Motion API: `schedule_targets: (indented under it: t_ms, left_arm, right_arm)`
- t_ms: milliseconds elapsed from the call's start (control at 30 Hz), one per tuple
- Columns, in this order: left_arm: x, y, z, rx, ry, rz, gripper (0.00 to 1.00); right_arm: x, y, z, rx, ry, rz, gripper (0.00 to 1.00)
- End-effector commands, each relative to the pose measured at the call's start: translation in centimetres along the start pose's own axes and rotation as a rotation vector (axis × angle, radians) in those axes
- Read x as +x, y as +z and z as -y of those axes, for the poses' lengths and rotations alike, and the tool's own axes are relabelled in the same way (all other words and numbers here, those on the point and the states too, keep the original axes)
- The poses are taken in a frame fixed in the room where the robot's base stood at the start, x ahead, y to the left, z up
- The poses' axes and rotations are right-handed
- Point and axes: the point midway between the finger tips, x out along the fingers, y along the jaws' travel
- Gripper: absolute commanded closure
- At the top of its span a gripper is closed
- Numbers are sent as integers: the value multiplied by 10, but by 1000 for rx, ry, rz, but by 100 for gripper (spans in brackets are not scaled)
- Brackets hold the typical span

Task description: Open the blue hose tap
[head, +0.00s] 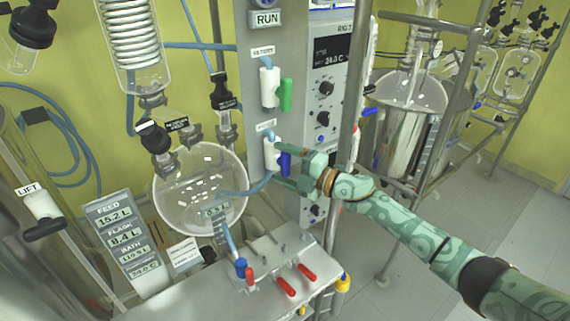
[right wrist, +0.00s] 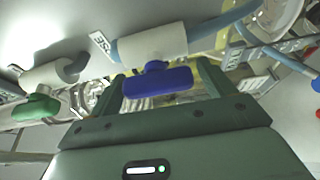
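The blue tap handle (head: 285,163) sits on a white valve body (head: 270,155) on the grey panel, with a blue hose running into it. In the head view the handle hangs upright. My right gripper (head: 280,165) is at the handle, one finger above and one below. In the right wrist view the blue handle (right wrist: 158,82) lies between the two fingers of the right gripper (right wrist: 162,84), with small gaps at its ends. The gripper looks open, and I cannot tell whether either finger touches. My left gripper is not in view.
A similar white valve with a green handle (head: 285,95) is above on the panel. A round glass flask (head: 200,190) stands to the left. Red-handled taps (head: 285,286) are on the bench below. A metal post (head: 345,130) stands just right of the panel.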

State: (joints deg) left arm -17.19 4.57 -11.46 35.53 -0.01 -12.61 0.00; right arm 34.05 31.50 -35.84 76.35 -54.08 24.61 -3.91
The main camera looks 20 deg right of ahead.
Motion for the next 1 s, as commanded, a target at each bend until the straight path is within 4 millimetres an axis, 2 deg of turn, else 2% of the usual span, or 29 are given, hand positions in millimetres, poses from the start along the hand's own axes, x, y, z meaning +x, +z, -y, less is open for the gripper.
schedule_targets:
  t_ms: [300, 467, 567, 800, 1000]
  left_arm:
    - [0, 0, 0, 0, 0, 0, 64]
    - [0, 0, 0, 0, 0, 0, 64]
    - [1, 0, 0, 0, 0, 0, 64]
    - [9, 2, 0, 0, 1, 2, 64]
    - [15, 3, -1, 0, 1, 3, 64]
  right_arm:
    - [-1, 0, -2, 0, 3, 0, 9]
    - [-17, 1, -1, 1, 2, 2, 9]
    - [-39, 1, 1, 0, -1, 2, 9]
    - [-106, 0, 3, 1, -3, 1, 9]
    - [-146, 0, 2, 2, -2, 1, 9]
